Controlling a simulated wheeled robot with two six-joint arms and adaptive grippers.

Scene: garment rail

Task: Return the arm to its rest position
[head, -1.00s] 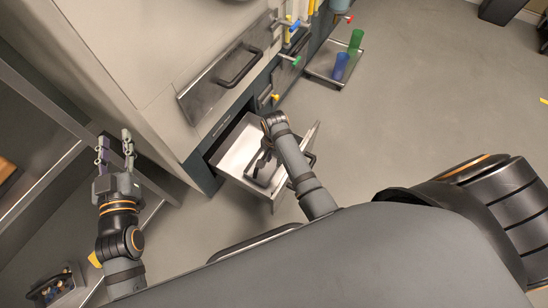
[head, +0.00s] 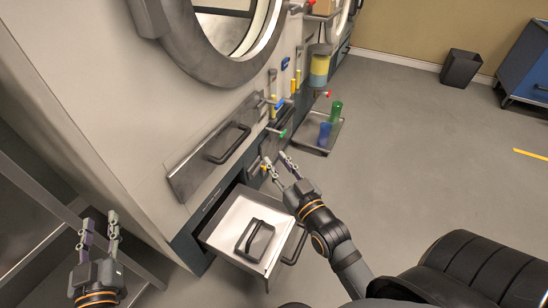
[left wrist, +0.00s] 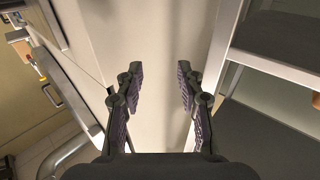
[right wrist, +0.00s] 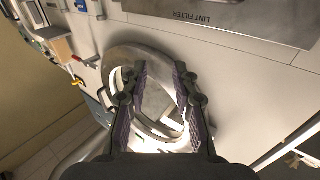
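My right gripper (head: 283,168) is open and empty, raised above and to the right of the open drawer (head: 222,238) in the head view. Its open fingers also show in the right wrist view (right wrist: 160,85), with the machine's front beyond them. My left gripper (head: 99,225) is open and empty at the lower left, beside the machine's side. Its spread fingers show in the left wrist view (left wrist: 160,85) with nothing between them.
A dark handled part (head: 255,241) lies in the drawer. A panel with a handle (head: 212,150) is above it. Blue (head: 324,134) and green (head: 336,111) cups stand on a low tray. Valves (head: 283,133) stick out from the machine.

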